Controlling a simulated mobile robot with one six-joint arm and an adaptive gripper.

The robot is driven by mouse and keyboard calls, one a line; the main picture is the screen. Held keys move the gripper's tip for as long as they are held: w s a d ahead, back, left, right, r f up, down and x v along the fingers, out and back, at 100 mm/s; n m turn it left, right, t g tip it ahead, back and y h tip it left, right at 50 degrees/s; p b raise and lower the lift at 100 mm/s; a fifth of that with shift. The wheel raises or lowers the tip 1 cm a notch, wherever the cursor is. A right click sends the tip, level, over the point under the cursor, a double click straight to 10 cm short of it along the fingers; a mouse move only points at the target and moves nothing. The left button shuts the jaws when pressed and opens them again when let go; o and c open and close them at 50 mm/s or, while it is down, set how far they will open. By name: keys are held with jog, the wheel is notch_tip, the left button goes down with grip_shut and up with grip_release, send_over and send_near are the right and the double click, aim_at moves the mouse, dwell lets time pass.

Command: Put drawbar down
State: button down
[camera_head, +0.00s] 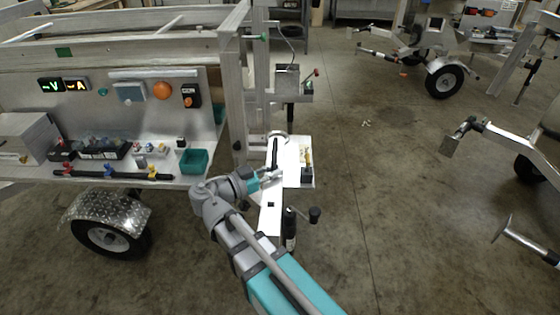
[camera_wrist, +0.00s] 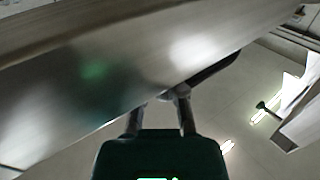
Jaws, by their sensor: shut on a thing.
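My gripper (camera_head: 272,174) reaches over the white metal plate (camera_head: 293,178) beside the trailer, with its fingers close together. A dark slim bar (camera_head: 275,150), which looks like the drawbar, stands out from the fingertips. In the wrist view my gripper (camera_wrist: 165,96) is shut on this dark bar (camera_wrist: 218,72), whose end points to the upper right. The fingers hide the rest of it. I cannot tell whether the bar touches the plate.
A small dark block with a yellow-topped upright (camera_head: 307,168) stands on the plate's right side. A black knob (camera_head: 314,214) sticks out below. The trailer's side panel (camera_head: 140,130) with a teal bin (camera_head: 194,161) is at left. A wide metal surface (camera_wrist: 120,75) fills much of the wrist view.

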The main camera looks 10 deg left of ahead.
notch_tip(320, 180, down, 26)
jog(key=b, duration=2.5)
jog(key=shift+d, duration=0.25)
jog(key=shift+r, duration=0.2)
notch_tip(320, 180, up, 43)
jog(key=p, duration=4.3)
